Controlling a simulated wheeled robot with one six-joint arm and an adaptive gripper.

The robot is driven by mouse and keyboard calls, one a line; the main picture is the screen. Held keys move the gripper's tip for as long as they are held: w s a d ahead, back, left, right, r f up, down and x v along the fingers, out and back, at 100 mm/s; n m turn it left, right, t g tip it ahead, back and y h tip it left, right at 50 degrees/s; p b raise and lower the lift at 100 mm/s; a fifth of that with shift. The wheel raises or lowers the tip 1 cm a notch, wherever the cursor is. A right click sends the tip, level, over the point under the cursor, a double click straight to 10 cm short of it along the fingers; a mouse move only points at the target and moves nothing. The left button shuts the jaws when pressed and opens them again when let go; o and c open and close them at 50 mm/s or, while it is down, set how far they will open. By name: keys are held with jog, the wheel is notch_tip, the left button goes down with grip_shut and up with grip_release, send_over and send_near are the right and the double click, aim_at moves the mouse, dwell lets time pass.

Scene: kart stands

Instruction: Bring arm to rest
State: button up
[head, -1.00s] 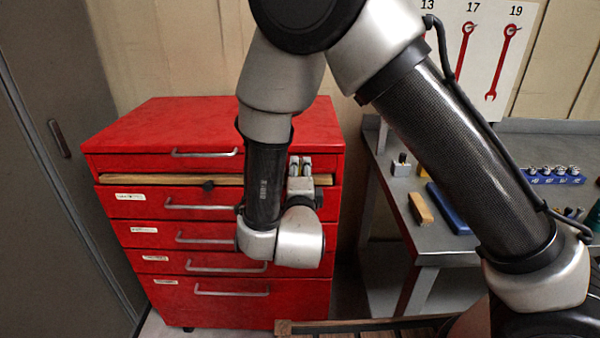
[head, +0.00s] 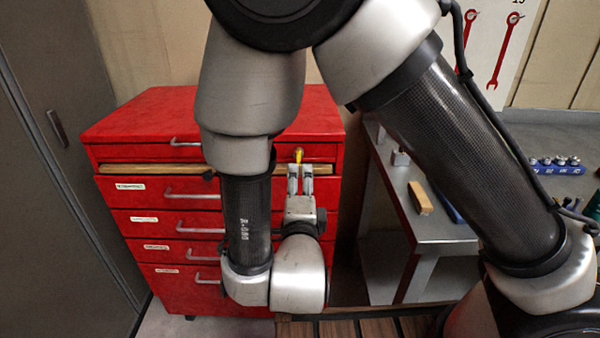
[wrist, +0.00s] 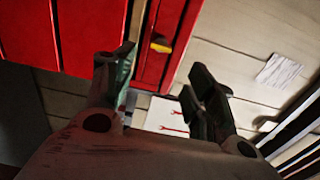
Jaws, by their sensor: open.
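My gripper (head: 300,172) is open and points up towards the upper front of the red drawer cabinet (head: 310,115). Nothing shows between its fingers, which stand apart in the wrist view (wrist: 160,82). A small yellow piece (head: 299,155) sits on the red front just beyond the fingertips. It also shows in the wrist view (wrist: 160,45), apart from both fingers. My arm is bent down in front of the cabinet and hides part of the drawer fronts.
A grey workbench (head: 440,225) stands at the right with a wood-and-dark block (head: 420,198) and a blue socket rail (head: 557,167) on it. A grey locker (head: 50,200) stands at the left. A wooden slatted surface (head: 370,327) lies low in front.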

jog(key=shift+s, duration=0.85)
jog(key=w+d+r+n+g+y, duration=0.25)
jog(key=w+n+g, duration=0.2)
jog(key=w, duration=0.55)
jog(key=w+d+r+n+g+y, duration=0.1)
jog(key=d+r+n+g+y, duration=0.2)
jog(key=d+r, duration=0.1)
jog(key=s+d+r+n+g+h, duration=0.1)
jog(key=s+d+r+n+g, duration=0.1)
jog(key=s+d, duration=0.5)
jog(key=s+d+r+n+g+h, duration=0.2)
jog(key=s+d+n, duration=0.3)
jog(key=d, duration=0.6)
jog(key=s+d+r+n+g+h, duration=0.2)
jog(key=s+d+r+n, duration=0.2)
jog(key=s+d, duration=0.6)
jog(key=shift+w+d, duration=0.1)
